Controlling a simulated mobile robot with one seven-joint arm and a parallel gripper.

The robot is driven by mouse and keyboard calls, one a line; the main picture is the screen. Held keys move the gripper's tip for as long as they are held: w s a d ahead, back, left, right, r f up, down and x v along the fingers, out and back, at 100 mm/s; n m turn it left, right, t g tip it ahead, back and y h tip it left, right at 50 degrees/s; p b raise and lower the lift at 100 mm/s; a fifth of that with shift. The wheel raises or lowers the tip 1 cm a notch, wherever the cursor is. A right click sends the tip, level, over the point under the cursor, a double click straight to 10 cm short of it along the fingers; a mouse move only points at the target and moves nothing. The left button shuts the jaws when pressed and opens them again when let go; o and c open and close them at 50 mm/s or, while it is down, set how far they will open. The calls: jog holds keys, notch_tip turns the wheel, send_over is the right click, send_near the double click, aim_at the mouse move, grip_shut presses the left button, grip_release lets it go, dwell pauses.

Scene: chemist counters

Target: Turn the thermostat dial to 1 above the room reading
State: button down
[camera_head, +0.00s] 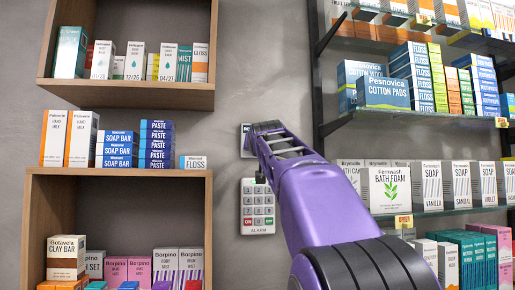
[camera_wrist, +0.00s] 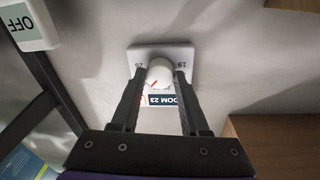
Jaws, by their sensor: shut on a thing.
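The thermostat is a white square plate on the grey wall, mostly behind my gripper in the head view (camera_head: 245,141). In the wrist view the thermostat plate (camera_wrist: 182,54) appears upside down, with a 19 at the right and another number at the left. Its room display (camera_wrist: 160,101) reads 23, partly hidden by a finger. The white round dial (camera_wrist: 160,70) stands out between my fingers, with a short red mark near its lower left. My gripper (camera_wrist: 158,78) is shut on the dial, one finger on each side. The exact dial setting cannot be read.
A keypad (camera_head: 258,207) marked ALARM is just below the thermostat. A white box marked OFF (camera_wrist: 27,25) shows in the wrist view. Wooden shelves (camera_head: 125,172) with boxes stand left, and dark-framed shelves (camera_head: 430,118) with boxes stand right.

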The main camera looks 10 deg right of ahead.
jog(key=shift+r+m, duration=0.15)
jog(key=shift+m, duration=0.15)
jog(key=shift+c, duration=2)
grip_release()
jog(key=shift+f, duration=0.2)
